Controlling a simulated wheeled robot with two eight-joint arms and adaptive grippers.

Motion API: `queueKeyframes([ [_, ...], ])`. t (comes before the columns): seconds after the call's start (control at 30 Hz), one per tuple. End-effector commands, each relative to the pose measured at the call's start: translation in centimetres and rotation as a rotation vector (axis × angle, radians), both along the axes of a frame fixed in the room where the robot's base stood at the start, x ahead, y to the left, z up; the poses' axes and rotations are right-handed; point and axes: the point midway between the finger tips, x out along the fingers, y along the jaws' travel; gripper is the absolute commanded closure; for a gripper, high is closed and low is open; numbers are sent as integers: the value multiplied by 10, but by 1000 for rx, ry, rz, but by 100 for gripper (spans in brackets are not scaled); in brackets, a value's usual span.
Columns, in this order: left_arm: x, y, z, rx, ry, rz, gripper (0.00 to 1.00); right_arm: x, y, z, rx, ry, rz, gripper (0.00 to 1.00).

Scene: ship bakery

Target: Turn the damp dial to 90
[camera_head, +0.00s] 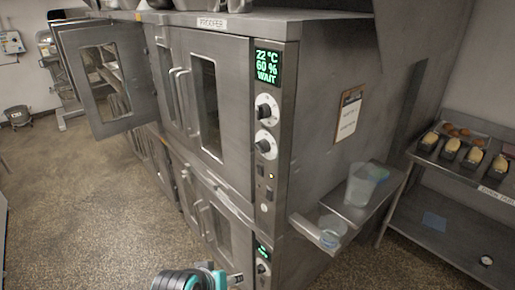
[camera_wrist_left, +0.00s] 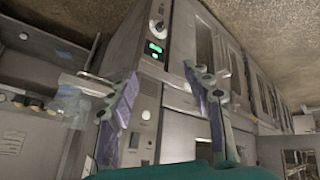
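The steel proofer (camera_head: 330,100) has a narrow control panel with a green display (camera_head: 267,68) reading 22 °C, 60 %, WAIT. Below it are an upper dial (camera_head: 267,112) and a lower dial (camera_head: 266,145), black knobs on white discs; their markings are too small to read. My left arm's end shows at the bottom edge of the head view, low in front of the proofer. In the left wrist view, which is upside down, my left gripper (camera_wrist_left: 166,100) is open and empty, its purple fingers wide apart. My right gripper is out of view.
A lower display (camera_head: 262,249) and knob (camera_head: 261,268) also sit on this unit; the display shows in the wrist view (camera_wrist_left: 153,48). A door (camera_head: 108,75) stands open at left. A side shelf (camera_head: 375,207) holds a clear jug (camera_head: 362,185). A loaf rack (camera_head: 440,155) stands right.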

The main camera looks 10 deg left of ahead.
Motion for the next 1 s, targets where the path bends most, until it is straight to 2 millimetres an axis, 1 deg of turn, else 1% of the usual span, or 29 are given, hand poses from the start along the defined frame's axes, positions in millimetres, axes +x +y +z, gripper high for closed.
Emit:
queueKeyframes([
  [0.03, 14, -7, 17, -137, 12, 96, 44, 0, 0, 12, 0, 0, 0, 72],
  [0.07, 23, -13, 25, -245, 25, 168, 44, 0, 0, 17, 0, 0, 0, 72],
  [0.13, 49, -27, 50, -530, 68, 351, 44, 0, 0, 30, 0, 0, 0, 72],
  [0.17, 62, -31, 62, -663, 91, 432, 44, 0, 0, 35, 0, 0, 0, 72],
  [0.2, 79, -36, 79, -840, 128, 537, 44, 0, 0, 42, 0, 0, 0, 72],
  [0.27, 105, -39, 105, -1106, 196, 679, 44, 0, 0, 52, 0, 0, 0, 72],
  [0.3, 121, -38, 123, -1276, 247, 761, 44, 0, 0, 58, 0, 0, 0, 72],
  [0.4, 157, -25, 166, -1659, 394, 917, 44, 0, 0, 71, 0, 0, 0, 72],
  [0.5, 180, -7, 199, -1951, 538, 1001, 44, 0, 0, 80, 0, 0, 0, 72],
  [0.6, 192, 8, 219, -2135, 653, 1033, 44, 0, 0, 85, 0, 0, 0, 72],
  [0.67, 197, 14, 226, -2197, 697, 1039, 44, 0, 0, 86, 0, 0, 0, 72],
  [0.73, 200, 15, 229, -2232, 725, 1042, 44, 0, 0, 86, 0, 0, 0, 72],
  [0.87, 212, 6, 229, -2239, 736, 1041, 44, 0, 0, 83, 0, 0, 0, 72],
  [1.0, 231, -10, 228, -2236, 734, 1041, 44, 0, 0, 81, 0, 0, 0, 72],
])
